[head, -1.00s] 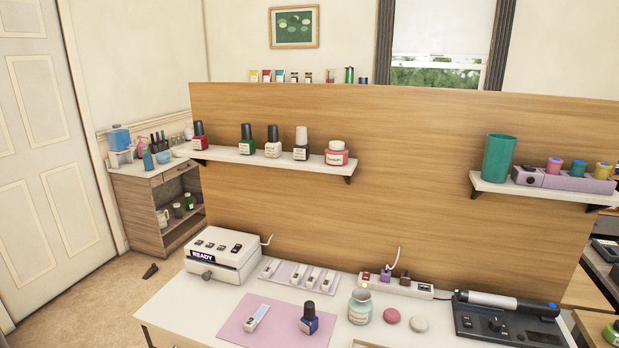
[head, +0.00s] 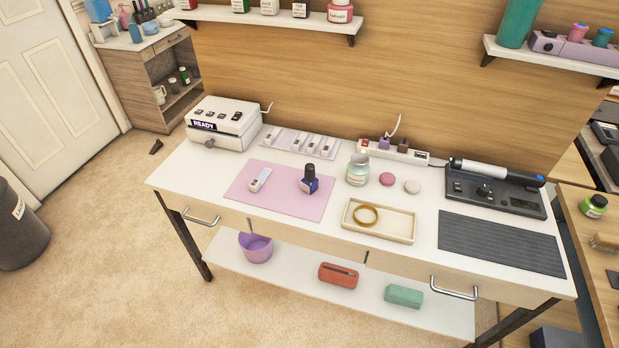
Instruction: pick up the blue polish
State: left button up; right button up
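The blue polish (head: 309,181) is a small dark-blue bottle with a black cap. It stands upright on the pink mat (head: 257,204) on the white table, near the mat's right side. A small white item (head: 260,179) lies on the mat to its left. Neither of my grippers shows in the head view.
A jar (head: 358,170) and round pads stand right of the mat. A cream tray (head: 379,222) holding a gold ring is in front of them. A white READY machine (head: 222,124) stands at the back left. Drawer handles stick out from the front. A grey ribbed mat (head: 501,243) lies at right.

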aim_at(310, 188)
jog(key=z, duration=0.05)
jog(key=k, duration=0.5)
jog(key=u, duration=0.7)
jog(key=i, duration=1.5)
jog(key=z, duration=0.7)
